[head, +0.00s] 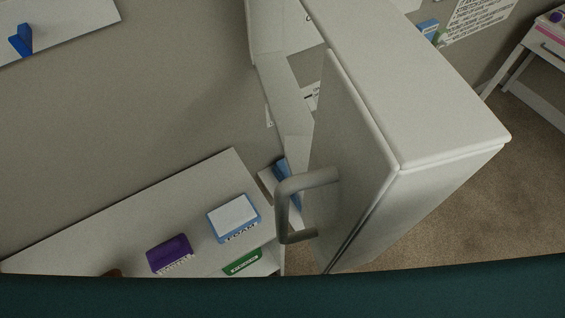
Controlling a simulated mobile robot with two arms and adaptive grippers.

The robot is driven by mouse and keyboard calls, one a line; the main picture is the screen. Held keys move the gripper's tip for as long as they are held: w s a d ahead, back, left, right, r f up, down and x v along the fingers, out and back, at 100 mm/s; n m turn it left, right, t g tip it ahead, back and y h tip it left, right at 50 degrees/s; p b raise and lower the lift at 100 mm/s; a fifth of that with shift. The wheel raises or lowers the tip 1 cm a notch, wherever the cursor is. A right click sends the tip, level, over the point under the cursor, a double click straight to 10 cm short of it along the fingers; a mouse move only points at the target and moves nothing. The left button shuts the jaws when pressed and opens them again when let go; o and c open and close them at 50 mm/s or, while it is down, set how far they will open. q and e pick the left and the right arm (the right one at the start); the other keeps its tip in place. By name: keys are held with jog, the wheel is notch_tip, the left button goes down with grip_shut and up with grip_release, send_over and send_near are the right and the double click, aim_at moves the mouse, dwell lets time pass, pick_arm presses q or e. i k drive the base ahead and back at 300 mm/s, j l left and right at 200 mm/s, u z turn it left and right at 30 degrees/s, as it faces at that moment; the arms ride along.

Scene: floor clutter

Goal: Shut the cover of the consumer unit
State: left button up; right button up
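A large white cabinet (415,85) stands right of centre, with a white door panel (345,130) on its left face. The panel carries a grey bar handle (281,205). Behind it, near the top edge, a white box-like thing (272,28) is against the wall, and a pale narrow panel (284,92) slants down from it. I cannot tell for certain which of these is the consumer unit or its cover. Neither gripper is in view.
A shelf (60,30) is at upper left. A white desk (545,45) stands at right. Brown floor (480,215) shows at right.

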aim_at(397, 129)
jog(key=k+l+u, duration=0.2)
jog(key=k, duration=0.4)
jog(key=k+l+u, duration=0.2)
jog(key=k, duration=0.4)
